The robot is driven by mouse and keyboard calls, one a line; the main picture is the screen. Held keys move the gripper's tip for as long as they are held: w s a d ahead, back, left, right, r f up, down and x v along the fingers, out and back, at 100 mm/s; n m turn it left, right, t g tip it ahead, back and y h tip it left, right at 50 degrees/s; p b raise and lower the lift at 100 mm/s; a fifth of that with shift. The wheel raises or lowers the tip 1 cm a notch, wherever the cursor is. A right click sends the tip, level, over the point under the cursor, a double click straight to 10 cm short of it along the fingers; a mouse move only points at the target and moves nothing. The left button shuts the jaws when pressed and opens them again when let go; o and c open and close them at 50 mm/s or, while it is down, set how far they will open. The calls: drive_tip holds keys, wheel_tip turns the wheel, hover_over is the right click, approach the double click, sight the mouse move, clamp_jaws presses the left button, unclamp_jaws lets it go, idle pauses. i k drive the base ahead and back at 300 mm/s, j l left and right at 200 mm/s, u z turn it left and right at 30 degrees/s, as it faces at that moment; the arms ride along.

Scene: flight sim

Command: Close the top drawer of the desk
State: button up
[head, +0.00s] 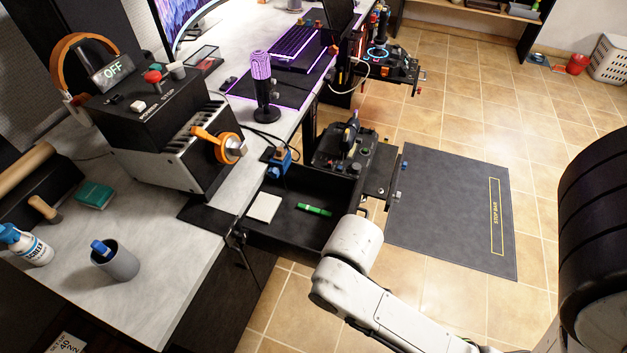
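The desk (185,255) has a pale grey top running from the lower left toward the back. Its black top drawer (285,225) stands pulled out to the right, below the desk edge. A white card or pad and a green marker (314,209) lie inside the drawer. My white arm comes in from the lower right, and its rounded link covers the drawer's near right corner. My gripper cannot be made out. I cannot tell whether the arm touches the drawer.
A joystick panel (345,152) sits just behind the drawer. A control box with an OFF display (140,125), a microphone (263,90) and a grey cup (118,262) stand on the desk. A dark floor mat (450,210) lies to the right, with clear tiles around it.

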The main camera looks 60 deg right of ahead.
sight(294, 234)
drive_tip(key=k+z, duration=0.25)
drive_tip(key=z, duration=0.15)
drive_tip(key=k+l+z, duration=0.2)
drive_tip(key=z, duration=0.15)
drive_tip(key=k, duration=0.05)
